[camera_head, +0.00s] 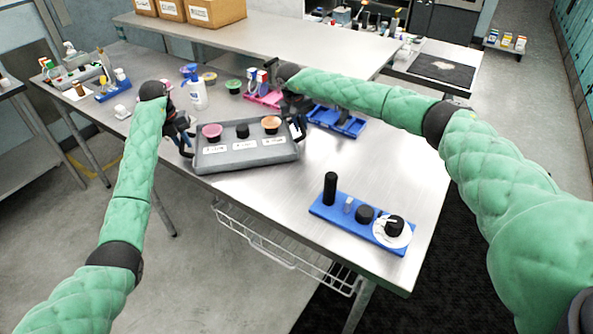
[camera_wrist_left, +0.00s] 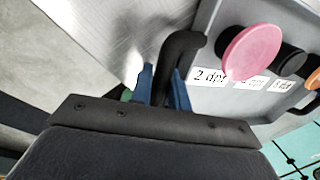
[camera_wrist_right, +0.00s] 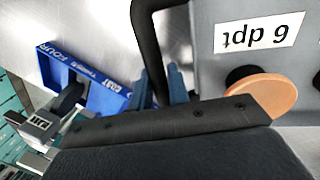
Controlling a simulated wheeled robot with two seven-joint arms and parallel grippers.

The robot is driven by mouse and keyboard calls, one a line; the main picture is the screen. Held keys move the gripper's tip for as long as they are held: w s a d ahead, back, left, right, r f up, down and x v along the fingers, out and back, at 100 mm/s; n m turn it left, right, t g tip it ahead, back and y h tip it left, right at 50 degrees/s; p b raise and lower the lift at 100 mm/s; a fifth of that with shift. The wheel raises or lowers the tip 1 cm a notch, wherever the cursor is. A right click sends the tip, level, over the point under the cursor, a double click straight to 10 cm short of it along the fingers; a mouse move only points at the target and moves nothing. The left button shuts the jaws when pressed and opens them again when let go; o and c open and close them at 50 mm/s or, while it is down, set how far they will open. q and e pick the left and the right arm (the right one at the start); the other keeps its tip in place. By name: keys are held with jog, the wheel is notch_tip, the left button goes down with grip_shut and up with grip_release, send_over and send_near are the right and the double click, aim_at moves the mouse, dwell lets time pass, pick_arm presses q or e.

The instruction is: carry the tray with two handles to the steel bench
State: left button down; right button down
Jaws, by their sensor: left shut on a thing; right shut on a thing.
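The grey tray (camera_head: 247,155) has a black handle at each end and is at the near-left edge of the steel bench. Whether it rests on the bench or hangs just above it, I cannot tell. It carries a pink-topped item (camera_head: 212,131), a black one (camera_head: 242,131) and an orange one (camera_head: 271,123), with white labels in front. My left gripper (camera_wrist_left: 160,88) is shut on the left black handle (camera_wrist_left: 183,48). My right gripper (camera_wrist_right: 163,85) is shut on the right black handle (camera_wrist_right: 147,40).
The steel bench (camera_head: 375,190) has bare room right of the tray. A blue rack (camera_head: 360,222) with black items lies near its front edge. Another blue holder (camera_head: 337,121) is close behind my right gripper. A white bottle (camera_head: 197,92) and several small jars stand behind the tray. Cardboard boxes (camera_head: 215,12) sit further back.

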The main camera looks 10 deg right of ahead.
pick_arm(q)
jog(key=shift+f, duration=0.35)
pick_arm(e)
jog(key=shift+f, duration=0.35)
pick_arm(q)
jog(key=c, duration=1.3)
grip_release()
jog(key=shift+a, duration=0.1)
pick_arm(e)
jog(key=c, duration=1.3)
grip_release()
pick_arm(q)
jog(key=shift+r, duration=0.1)
pick_arm(e)
jog(key=shift+r, duration=0.1)
